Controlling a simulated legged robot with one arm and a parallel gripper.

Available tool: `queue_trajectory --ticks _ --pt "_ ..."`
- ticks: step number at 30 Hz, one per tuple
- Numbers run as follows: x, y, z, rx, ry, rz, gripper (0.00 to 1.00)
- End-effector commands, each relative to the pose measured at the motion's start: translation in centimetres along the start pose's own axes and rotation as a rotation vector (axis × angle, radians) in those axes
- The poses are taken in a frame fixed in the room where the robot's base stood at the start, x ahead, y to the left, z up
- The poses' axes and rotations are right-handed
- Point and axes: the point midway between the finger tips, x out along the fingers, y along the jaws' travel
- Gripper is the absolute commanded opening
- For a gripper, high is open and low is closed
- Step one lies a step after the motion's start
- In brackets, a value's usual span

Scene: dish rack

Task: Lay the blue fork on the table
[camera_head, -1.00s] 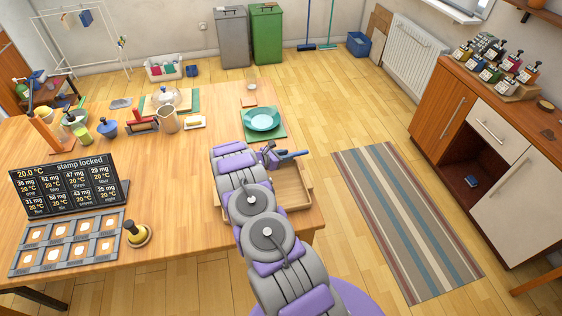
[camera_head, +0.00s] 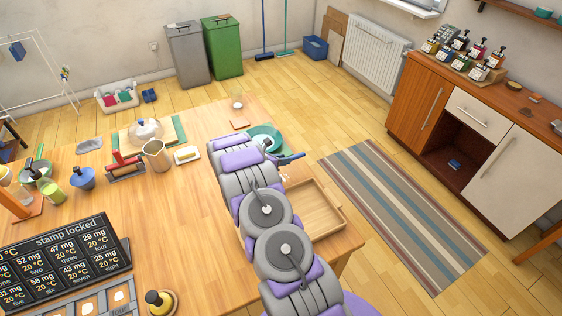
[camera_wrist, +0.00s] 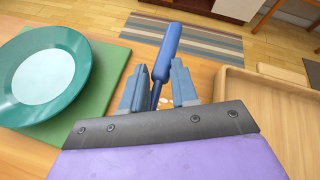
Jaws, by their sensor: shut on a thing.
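My gripper (camera_wrist: 159,90) is shut on the blue fork (camera_wrist: 168,50). The fork's thick blue handle points up and away between the fingers in the wrist view, and its lower part is mostly hidden by my gripper. In the head view the fork's handle (camera_head: 291,157) sticks out to the right past the end of my arm. The wooden table (camera_head: 200,230) lies below, and a strip of it shows between the plate and the tray. I cannot tell whether the fork touches the table.
A teal plate (camera_wrist: 75,65) on a green mat (camera_wrist: 108,88) is left of my gripper. An empty wooden tray (camera_wrist: 270,110) is to its right. A butter dish (camera_head: 187,155) and a jug (camera_head: 156,157) stand farther left. Open table lies left of my arm.

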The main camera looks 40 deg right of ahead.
Motion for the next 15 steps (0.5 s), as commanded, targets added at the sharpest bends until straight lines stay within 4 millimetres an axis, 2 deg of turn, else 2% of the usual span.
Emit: queue_trajectory --ticks 9,15 --pt "-1.4 0.2 0.0 -0.001 -0.015 -0.002 0.00" --pt "-1.1 0.2 -0.1 0.001 -0.013 -0.001 0.00"
